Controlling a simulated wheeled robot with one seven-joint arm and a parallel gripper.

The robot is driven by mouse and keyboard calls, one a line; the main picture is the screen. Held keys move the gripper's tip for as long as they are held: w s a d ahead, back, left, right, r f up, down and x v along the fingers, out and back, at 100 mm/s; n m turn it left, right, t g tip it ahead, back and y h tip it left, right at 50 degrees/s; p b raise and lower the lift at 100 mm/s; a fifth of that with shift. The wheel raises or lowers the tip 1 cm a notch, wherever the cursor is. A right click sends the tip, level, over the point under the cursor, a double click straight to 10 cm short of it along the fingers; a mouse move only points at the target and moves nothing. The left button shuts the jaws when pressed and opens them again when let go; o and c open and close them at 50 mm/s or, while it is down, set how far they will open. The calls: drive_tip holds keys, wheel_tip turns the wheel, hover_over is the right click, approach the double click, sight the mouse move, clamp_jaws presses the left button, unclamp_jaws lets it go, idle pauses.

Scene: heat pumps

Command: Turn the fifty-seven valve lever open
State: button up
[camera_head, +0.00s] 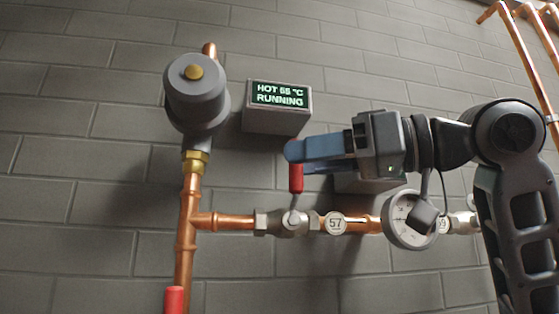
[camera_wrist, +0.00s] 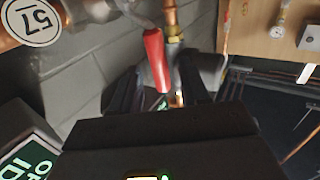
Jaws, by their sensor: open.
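The fifty-seven valve (camera_head: 292,222) sits on a horizontal copper pipe, beside a round "57" tag (camera_head: 335,224). Its red lever (camera_head: 296,179) points up, across the pipe. My gripper (camera_head: 298,154) comes in from the right, with its blue fingers at the top of the lever, covering its upper end. In the wrist view the red lever (camera_wrist: 155,60) extends between the two dark, parted fingers (camera_wrist: 160,86). The gripper is open; whether a finger touches the lever I cannot tell. The tag also shows in the wrist view (camera_wrist: 31,22).
A display (camera_head: 278,97) reading "HOT 55 °C RUNNING" is above the valve. A grey cylinder (camera_head: 195,92) tops the vertical copper pipe (camera_head: 186,235) at left. A gauge (camera_head: 400,212) hangs below my wrist. Another red handle (camera_head: 174,299) is at lower left. Grey brick wall lies behind.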

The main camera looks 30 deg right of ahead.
drive_tip(key=shift+x, duration=2.15)
clamp_jaws()
